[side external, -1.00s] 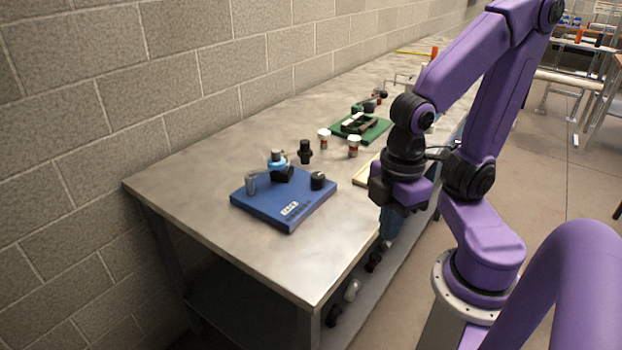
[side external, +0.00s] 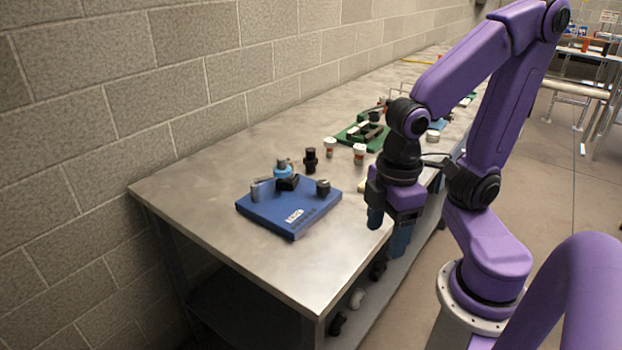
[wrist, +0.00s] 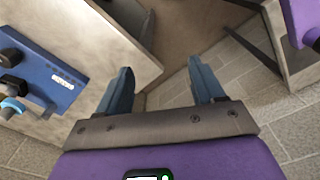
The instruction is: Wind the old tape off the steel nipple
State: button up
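A blue board (side external: 289,212) with a white label lies on the near part of the steel bench. At its back stands a grey metal piece with a light-blue band (side external: 283,171) over a black block. A small grey upright piece (side external: 255,192) is at its left and a black knob-like piece (side external: 323,187) at its right. I cannot tell for sure which is the steel nipple, or make out the tape. My gripper (side external: 388,232) is open and empty at the bench's front edge, right of the board. In the wrist view its blue fingers (wrist: 162,84) are apart; the board is at the left.
A black fitting (side external: 310,160) and two small white-and-red jars (side external: 359,153) stand behind the board. A green board with a metal fixture (side external: 364,137) lies further back. A block wall (side external: 200,90) runs along the bench. The near bench corner is clear.

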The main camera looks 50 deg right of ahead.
jog(key=w+r+m, duration=0.2)
jog(key=w+m, duration=0.5)
jog(key=w, duration=0.4)
notch_tip(320, 180, up, 3)
jog(key=m, duration=1.7)
send_over(323, 183)
notch_tip(323, 183, down, 17)
jog(key=shift+f, duration=0.1)
jog(key=c, duration=1.1)
